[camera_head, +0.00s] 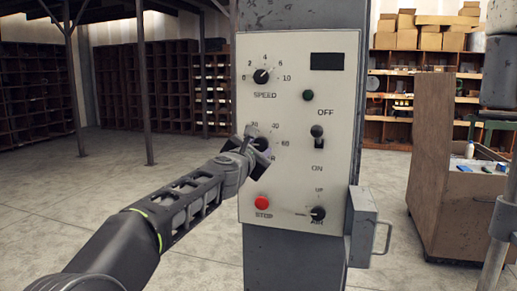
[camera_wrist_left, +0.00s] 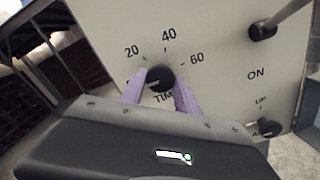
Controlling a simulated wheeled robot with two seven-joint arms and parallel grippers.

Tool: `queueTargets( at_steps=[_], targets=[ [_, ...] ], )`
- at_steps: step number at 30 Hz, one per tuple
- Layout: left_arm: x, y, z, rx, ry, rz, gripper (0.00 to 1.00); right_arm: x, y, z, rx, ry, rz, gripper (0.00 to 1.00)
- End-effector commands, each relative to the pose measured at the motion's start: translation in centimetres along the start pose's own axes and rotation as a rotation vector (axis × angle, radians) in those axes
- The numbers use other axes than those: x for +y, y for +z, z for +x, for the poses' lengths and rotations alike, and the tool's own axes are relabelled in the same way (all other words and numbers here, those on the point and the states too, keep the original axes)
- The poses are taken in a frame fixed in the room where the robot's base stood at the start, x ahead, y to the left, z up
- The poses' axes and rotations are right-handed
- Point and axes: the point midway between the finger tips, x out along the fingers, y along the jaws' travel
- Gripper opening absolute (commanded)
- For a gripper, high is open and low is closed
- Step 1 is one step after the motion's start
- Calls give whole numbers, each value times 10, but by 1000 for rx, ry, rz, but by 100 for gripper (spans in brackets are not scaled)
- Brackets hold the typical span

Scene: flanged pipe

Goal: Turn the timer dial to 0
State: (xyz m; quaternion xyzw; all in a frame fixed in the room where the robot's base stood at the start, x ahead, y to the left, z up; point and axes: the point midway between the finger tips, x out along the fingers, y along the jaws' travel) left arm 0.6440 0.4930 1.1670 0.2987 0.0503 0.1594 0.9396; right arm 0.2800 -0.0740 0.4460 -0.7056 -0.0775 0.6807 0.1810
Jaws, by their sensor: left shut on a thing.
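The timer dial (camera_wrist_left: 160,78) is a round black knob on a pale control panel (camera_head: 340,170). The marks 20, 40 and 60 show around it in the left wrist view, with part of the word below hidden. My left gripper (camera_wrist_left: 160,84) has its two purple fingers on either side of the dial, shut on it. In the head view my left gripper (camera_head: 260,146) covers most of the dial and the 0 mark cannot be seen. Where the dial's pointer stands cannot be made out. My right gripper is not in view.
Above are the speed dial (camera_head: 264,76), a green button (camera_head: 308,95) and a dark display (camera_head: 327,61). To the right is the OFF/ON toggle (camera_head: 317,132). Below are the red stop button (camera_head: 262,203) and the air dial (camera_head: 317,213). A grey box with a handle (camera_head: 365,228) juts out at lower right.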

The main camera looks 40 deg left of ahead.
Motion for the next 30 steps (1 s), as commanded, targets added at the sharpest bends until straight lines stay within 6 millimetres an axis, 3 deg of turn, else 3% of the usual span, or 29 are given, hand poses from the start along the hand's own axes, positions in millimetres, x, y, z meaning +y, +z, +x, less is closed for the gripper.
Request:
queueTargets(
  at_steps=[16,17,23,30],
  targets=[
    [-1,-2,0,2,-1,-36,0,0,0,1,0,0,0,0],
    [-1,-2,0,2,-1,-36,40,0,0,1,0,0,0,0],
    [-1,-1,0,2,-1,-34,57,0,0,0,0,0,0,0],
    [0,0,0,1,0,-34,58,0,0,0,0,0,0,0]
  ],
)
